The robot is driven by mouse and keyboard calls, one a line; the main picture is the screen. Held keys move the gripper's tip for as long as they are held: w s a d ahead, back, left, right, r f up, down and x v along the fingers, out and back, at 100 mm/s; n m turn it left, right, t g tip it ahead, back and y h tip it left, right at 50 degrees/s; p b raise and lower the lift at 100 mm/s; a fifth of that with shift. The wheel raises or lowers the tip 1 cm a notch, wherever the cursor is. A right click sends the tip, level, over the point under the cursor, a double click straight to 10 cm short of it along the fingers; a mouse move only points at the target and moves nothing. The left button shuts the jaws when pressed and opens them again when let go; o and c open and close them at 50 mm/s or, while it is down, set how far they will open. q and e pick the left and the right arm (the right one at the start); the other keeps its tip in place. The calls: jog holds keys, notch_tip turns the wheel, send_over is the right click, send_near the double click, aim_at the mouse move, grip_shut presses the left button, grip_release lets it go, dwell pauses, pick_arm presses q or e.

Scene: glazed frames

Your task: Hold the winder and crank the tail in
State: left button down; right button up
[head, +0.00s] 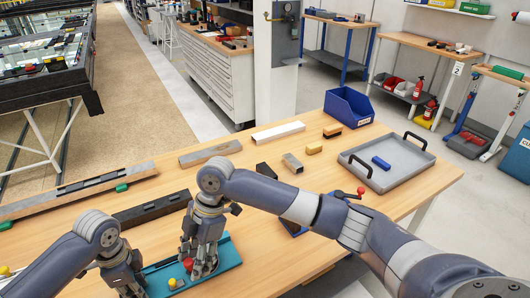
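A teal base (228,257), which I take for the winder, lies on the front of the wooden table. It carries a red knob (188,263) and a yellow knob (172,282). My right gripper (204,266) points down over the middle of the base, just right of the red knob. Its fingers hide part of the base, and I cannot tell whether they are closed on anything. My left gripper (134,287) is low at the base's left end, its fingertips mostly hidden. I cannot make out a tail.
A grey tray (405,176) holds a blue block (381,163). A blue bin (349,105) stands at the table's back. Bars and small blocks lie behind my grippers, including a dark bar (150,210). A red-knobbed lever (358,191) shows behind my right arm.

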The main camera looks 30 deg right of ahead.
jog(key=w+v, duration=0.1)
jog(key=v, duration=1.1)
jog(key=w+d+m+t, duration=0.2)
jog(key=w+d, duration=0.3)
jog(key=d, duration=0.3)
jog(key=w+d+m+t, duration=0.1)
jog(key=w+d+m, duration=0.3)
jog(key=d, duration=0.4)
jog(key=w+d+f+m+t, duration=0.1)
jog(key=w+d+m+t, duration=0.1)
jog(key=w+d, duration=0.4)
jog(key=d+m, duration=0.1)
jog(key=d, duration=0.1)
jog(key=shift+w+d+t+h, duration=0.3)
jog(key=shift+w+h, duration=0.1)
jog(key=s+a+n+g, duration=0.2)
jog(key=s+a+n, duration=0.1)
jog(key=s+a, duration=0.8)
jog(key=s+a+n+g, duration=0.25)
jog(key=s+a, duration=0.35)
jog(key=a, duration=0.8)
jog(key=shift+n+y, duration=0.25)
jog(key=shift+y, duration=0.05)
jog(key=x, duration=0.6)
jog(key=a+x, duration=0.1)
jog(key=x, duration=0.3)
jog(key=shift+s+d+r, duration=0.1)
jog(key=shift+s+r, duration=0.15)
jog(key=shift+a+f, duration=0.3)
jog(key=shift+f, duration=0.35)
